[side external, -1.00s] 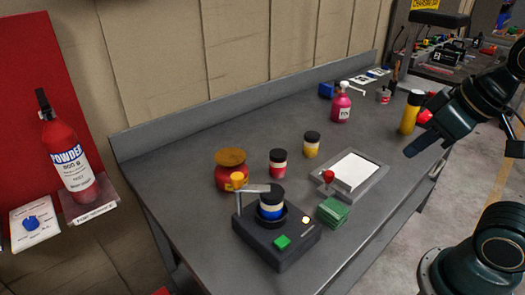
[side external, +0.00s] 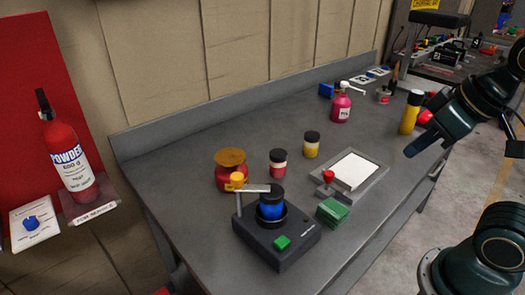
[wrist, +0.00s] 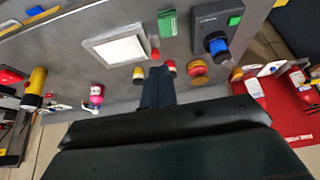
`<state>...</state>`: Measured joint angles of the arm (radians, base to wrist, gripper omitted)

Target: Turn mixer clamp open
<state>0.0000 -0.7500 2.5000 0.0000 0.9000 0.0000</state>
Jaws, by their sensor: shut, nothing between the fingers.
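The mixer (side external: 276,251) is a dark box with a green button (side external: 282,242) at the front of the bench. A jar with a black lid and blue body (side external: 271,207) stands in its round holder. The clamp (side external: 252,188) is a pale bar with a yellow knob (side external: 237,180) on a post; it reaches over the jar's lid. The mixer also shows at the upper right of the wrist view (wrist: 207,18). My gripper (side external: 411,151) is shut and empty at the bench's right side, far from the clamp; its fingers show in the wrist view (wrist: 158,75).
A red pot with an amber lid (side external: 230,172) stands close behind the clamp. Red (side external: 278,163) and yellow (side external: 311,145) jars, a white-topped tray with a red knob (side external: 352,172) and a green block (side external: 332,211) lie between gripper and mixer. A pink bottle (side external: 341,106) stands behind.

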